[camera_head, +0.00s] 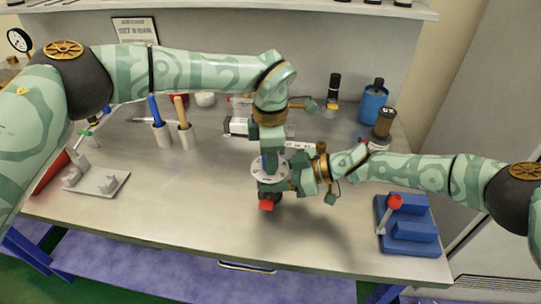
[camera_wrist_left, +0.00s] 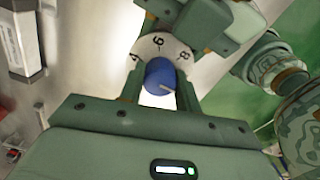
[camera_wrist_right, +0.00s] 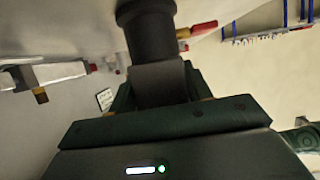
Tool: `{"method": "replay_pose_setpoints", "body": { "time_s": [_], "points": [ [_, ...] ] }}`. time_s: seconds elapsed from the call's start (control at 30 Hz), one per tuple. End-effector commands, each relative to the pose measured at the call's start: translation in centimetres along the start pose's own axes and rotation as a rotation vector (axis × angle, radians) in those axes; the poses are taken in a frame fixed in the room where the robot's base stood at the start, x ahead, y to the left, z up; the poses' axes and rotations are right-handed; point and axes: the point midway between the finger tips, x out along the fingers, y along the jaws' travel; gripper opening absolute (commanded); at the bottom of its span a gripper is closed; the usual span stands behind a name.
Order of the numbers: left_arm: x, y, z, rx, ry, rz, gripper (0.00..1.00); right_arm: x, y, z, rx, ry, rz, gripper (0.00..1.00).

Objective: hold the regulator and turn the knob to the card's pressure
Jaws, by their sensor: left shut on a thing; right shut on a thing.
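The regulator has a white dial (camera_wrist_left: 150,48) with black numbers, and 6 and 8 are readable in the left wrist view. A blue knob (camera_wrist_left: 160,76) with a pale pointer line sits at its middle. My left gripper (camera_wrist_left: 163,84) is shut on the knob from above, one finger on each side. My right gripper (camera_wrist_right: 160,90) is shut on the regulator's dark body (camera_wrist_right: 150,35). In the head view the regulator's dial (camera_head: 268,170) is held above the table, with a red part (camera_head: 266,204) at its front. The card (camera_head: 135,30) stands at the back left, its writing too small to read.
A blue block fixture with a red-knobbed lever (camera_head: 408,232) is at the right. A grey fixture (camera_head: 97,182) is at the left. Two white holders with tools (camera_head: 161,134) and bottles (camera_head: 372,104) stand farther back. The table front (camera_head: 180,215) is clear.

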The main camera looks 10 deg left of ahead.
Motion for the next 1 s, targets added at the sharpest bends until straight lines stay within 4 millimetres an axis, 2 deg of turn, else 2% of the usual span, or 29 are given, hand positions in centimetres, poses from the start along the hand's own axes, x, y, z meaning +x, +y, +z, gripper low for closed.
{"method": "replay_pose_setpoints", "body": {
  "time_s": [1.0],
  "points": [
    [0.01, 0.30, -0.22, 0.961, 0.006, 0.008, 0.10, -0.07, -0.02, 0.27, 0.000, -0.004, 0.000, 0.29]
  ]
}}
